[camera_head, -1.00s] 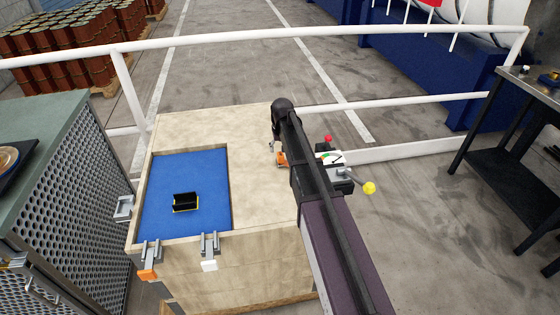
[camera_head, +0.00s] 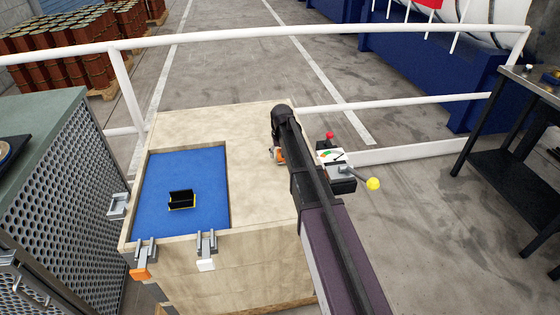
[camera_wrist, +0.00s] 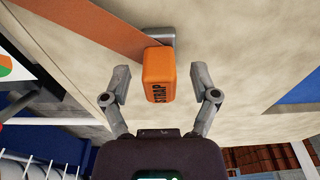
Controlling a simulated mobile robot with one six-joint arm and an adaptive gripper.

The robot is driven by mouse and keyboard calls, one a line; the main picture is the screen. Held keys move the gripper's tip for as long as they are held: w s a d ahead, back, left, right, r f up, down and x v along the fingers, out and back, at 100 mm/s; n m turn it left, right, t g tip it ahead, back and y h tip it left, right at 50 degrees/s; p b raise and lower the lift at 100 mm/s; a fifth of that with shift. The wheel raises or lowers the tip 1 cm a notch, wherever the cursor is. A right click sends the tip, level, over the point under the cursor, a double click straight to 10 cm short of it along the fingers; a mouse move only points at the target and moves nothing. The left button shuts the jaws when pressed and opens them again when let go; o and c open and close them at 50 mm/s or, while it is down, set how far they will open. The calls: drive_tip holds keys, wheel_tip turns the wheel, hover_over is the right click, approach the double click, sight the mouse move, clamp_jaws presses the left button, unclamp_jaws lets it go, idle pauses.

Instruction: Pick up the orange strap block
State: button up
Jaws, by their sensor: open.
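The orange strap block (camera_wrist: 159,75), marked STRAP, shows in the wrist view between my gripper's two open fingers (camera_wrist: 161,90). I see a gap on each side of it and cannot tell whether either finger touches it. An orange strap (camera_wrist: 95,30) runs from behind the block to the upper left, by a grey metal piece (camera_wrist: 160,41). In the head view a bit of orange (camera_head: 279,155) shows at the right side of the wooden crate (camera_head: 262,190), beside my arm. My arm hides most of that spot.
A blue-lined recess (camera_head: 160,215) in the crate top holds a small black bin (camera_head: 182,200). A control box with a yellow knob (camera_head: 373,184) and red knob (camera_head: 330,135) stands right of my arm. A green-topped perforated cabinet (camera_head: 60,190) is at left; a white railing (camera_head: 220,38) runs behind.

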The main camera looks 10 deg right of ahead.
idle(0.6)
clamp_jaws()
